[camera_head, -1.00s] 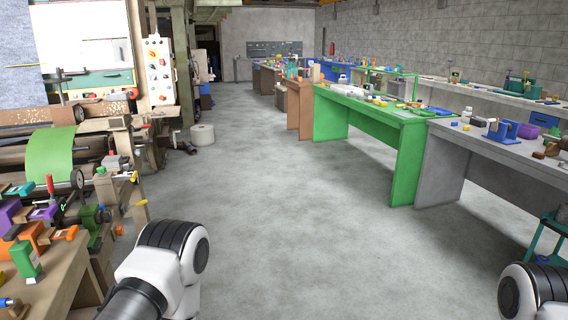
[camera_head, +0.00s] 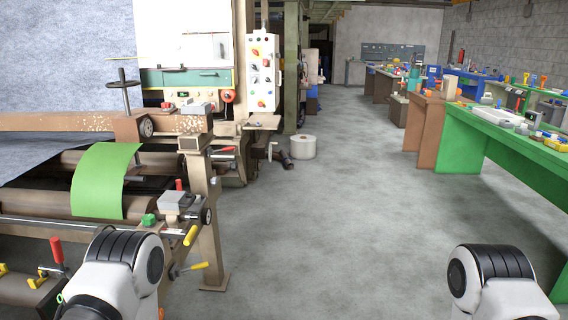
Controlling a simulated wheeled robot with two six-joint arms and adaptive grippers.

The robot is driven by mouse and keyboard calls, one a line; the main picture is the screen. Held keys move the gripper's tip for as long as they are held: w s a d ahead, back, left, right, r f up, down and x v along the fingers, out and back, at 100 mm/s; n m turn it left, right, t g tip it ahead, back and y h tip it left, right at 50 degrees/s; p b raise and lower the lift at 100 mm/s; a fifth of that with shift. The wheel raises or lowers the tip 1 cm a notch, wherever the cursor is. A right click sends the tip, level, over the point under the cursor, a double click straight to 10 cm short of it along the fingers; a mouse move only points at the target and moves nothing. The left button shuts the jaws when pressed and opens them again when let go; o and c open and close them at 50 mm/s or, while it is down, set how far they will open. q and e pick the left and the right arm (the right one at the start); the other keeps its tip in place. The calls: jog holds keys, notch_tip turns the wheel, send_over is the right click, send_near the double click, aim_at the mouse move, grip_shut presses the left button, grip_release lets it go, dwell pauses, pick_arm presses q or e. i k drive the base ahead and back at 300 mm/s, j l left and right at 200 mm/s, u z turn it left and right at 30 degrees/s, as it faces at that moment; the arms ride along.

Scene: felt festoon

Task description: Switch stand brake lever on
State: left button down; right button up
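A machine with rollers fills the left of the head view, with a green sheet (camera_head: 106,181) draped over a roller. Several handles show on and by it: a red upright handle (camera_head: 57,250) at the lower left, a small red handle (camera_head: 179,184) near the rollers, and two yellow handles (camera_head: 190,236) (camera_head: 191,267) on the side of the frame. I cannot tell which is the stand brake lever or how it is set. Only upper parts of my arms show at the bottom edge; neither gripper is in view.
A control panel (camera_head: 263,73) with coloured buttons stands at the machine's far end. A green workbench (camera_head: 500,147) stands on the right. The grey floor (camera_head: 340,220) between is clear.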

aim_at(232, 147)
jog(key=i, duration=1.75)
jog(key=i+u, duration=0.15)
jog(key=i, duration=1.65)
